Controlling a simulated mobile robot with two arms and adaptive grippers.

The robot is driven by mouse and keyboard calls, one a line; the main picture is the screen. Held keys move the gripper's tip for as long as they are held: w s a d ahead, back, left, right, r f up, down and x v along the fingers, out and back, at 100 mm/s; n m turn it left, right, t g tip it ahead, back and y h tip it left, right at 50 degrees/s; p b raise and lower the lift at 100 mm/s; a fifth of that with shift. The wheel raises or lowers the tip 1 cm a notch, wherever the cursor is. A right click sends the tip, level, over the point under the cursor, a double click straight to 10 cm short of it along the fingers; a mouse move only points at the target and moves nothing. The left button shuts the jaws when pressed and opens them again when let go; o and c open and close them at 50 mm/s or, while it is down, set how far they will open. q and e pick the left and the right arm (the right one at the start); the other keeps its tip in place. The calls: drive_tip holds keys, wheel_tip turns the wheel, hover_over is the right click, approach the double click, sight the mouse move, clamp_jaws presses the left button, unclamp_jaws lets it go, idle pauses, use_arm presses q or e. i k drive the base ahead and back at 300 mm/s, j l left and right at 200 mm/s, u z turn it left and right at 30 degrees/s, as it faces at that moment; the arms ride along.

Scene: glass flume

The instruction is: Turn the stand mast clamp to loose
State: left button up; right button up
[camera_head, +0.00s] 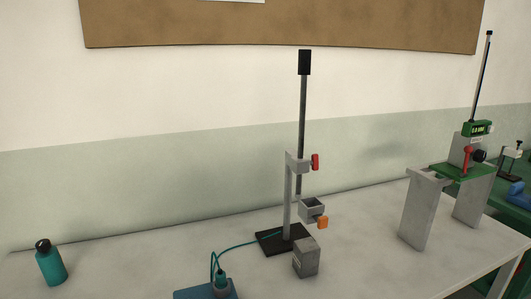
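A stand with a dark upright mast (303,110) and a black block on top rises from a black base plate (282,240) on the white table. A grey bracket (298,162) sits on the mast at about mid height, with a red handle (315,161) upright on its right side. Lower down, a grey open-topped holder (311,207) has an orange knob (322,222) at its right. I cannot tell from the handle whether the clamp is tight or loose. Neither of my grippers shows in the head view.
A grey box (306,258) stands in front of the base. A blue unit (207,291) with a teal cable is at the front edge. A teal bottle (50,263) stands at left. A green gauge device (477,129) with a slanted rod stands on a grey bridge (418,210) at right.

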sight(314, 162)
drive_tip(key=l+u, duration=0.1)
drive_tip(key=u, duration=0.2)
drive_tip(key=i+l+u, duration=0.1)
drive_tip(key=u, duration=0.2)
drive_tip(key=l+u, duration=0.3)
drive_tip(key=l, duration=0.85)
drive_tip(key=l+u, duration=0.25)
drive_tip(key=l, duration=0.9)
